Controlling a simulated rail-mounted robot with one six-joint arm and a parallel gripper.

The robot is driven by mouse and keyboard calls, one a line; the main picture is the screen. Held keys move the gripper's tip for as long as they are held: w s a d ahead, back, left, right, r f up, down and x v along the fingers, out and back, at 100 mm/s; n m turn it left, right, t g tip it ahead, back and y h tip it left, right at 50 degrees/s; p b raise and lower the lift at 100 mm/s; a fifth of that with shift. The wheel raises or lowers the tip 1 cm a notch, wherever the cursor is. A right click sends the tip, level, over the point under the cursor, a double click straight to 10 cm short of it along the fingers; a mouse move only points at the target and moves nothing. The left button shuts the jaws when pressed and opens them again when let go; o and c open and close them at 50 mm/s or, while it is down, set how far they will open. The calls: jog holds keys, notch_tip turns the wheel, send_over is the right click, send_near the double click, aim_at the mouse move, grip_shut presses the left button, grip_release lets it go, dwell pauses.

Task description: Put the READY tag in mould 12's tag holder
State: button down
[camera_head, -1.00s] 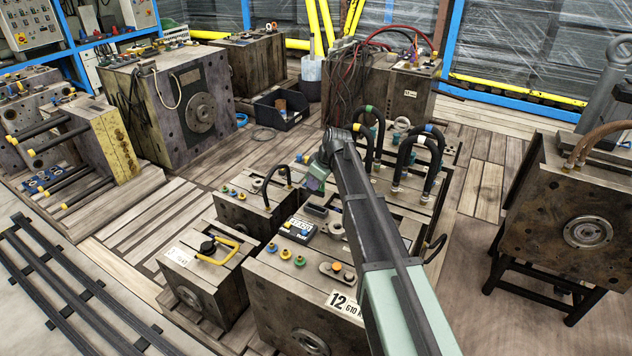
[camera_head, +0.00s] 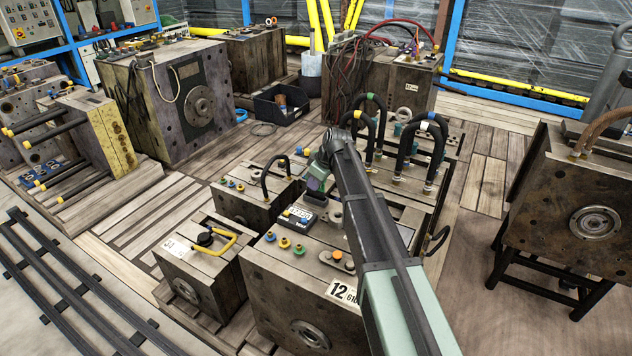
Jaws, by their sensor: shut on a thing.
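Mould 12 is a brown steel block (camera_head: 275,290) with a white "12" label (camera_head: 342,291) on its front edge, in the lower middle. A small black, white and blue piece (camera_head: 297,217) lies on its top; I cannot tell whether it is the tag holder. My gripper (camera_head: 317,190), at the arm's far end, is above the back part of the mould, close to that piece. Its fingers are small and partly hidden by the arm. It is shut on a small greenish piece, seemingly the READY tag; no lettering is readable.
Coloured plugs (camera_head: 284,242) and an orange-capped fitting (camera_head: 337,256) stand on mould 12's top. Black looped hoses (camera_head: 408,150) rise behind. A smaller mould with a yellow handle (camera_head: 222,243) is to the left. Another mould (camera_head: 560,205) stands on a black stand at right.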

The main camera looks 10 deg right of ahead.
jog(key=shift+f, duration=0.1)
jog(key=shift+f+b, duration=0.35)
jog(key=shift+b, duration=0.1)
jog(key=shift+f, duration=0.1)
dwell(0.4)
jog(key=shift+f+b, duration=0.45)
jog(key=shift+b, duration=0.1)
jog(key=shift+f+b, duration=0.55)
dwell(0.4)
jog(key=c, duration=0.9)
grip_release()
jog(key=shift+c, duration=0.2)
jog(key=shift+r, duration=0.15)
